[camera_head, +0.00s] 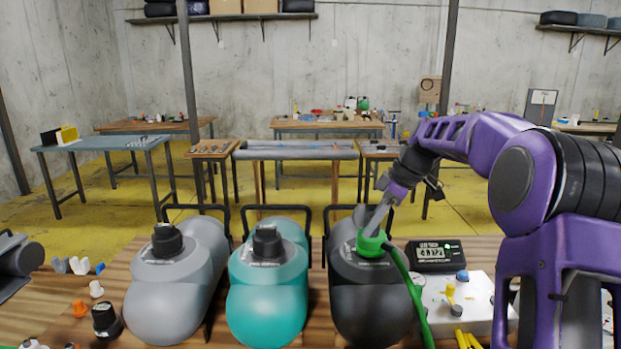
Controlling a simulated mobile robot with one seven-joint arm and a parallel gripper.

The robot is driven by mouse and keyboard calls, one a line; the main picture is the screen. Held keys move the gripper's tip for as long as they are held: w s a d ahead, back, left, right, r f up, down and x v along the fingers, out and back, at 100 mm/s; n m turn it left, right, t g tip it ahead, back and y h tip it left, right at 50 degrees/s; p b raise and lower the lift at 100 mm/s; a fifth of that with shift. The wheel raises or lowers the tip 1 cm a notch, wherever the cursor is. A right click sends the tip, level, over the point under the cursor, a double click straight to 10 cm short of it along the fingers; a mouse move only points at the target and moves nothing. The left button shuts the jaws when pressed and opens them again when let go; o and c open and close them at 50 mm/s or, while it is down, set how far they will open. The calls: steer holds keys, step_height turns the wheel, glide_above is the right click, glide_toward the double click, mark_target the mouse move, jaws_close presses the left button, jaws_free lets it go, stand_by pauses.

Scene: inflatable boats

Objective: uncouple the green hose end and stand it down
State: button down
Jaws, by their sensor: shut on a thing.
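A green hose end (371,243) sits on top of the black inflatable boat (371,297), the rightmost of three. Its green hose (409,287) runs down to the right, past the bottom edge. My gripper (376,222) reaches in from the upper right and is shut on the green hose end. The hose end looks to be at the boat's valve; whether it is coupled or free cannot be told. The fingertips are partly hidden against the green cap.
A teal boat (267,300) and a grey boat (168,297), each with a black cap, stand to the left. A digital gauge (435,254) and a white panel with knobs (471,309) lie right. Small fittings and a loose black cap (106,320) lie left.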

steer(key=shift+f, duration=0.15)
steer(key=shift+r+n+g+p, duration=0.25)
steer(key=shift+n+p, duration=0.55)
steer(key=shift+p, duration=0.45)
steer(key=shift+f+n+g+p, duration=0.25)
steer(key=shift+n+g+p, duration=0.35)
steer(key=shift+n, duration=0.6)
steer(key=shift+r, duration=0.85)
steer(key=shift+r, duration=2.2)
steer(key=shift+d, duration=0.1)
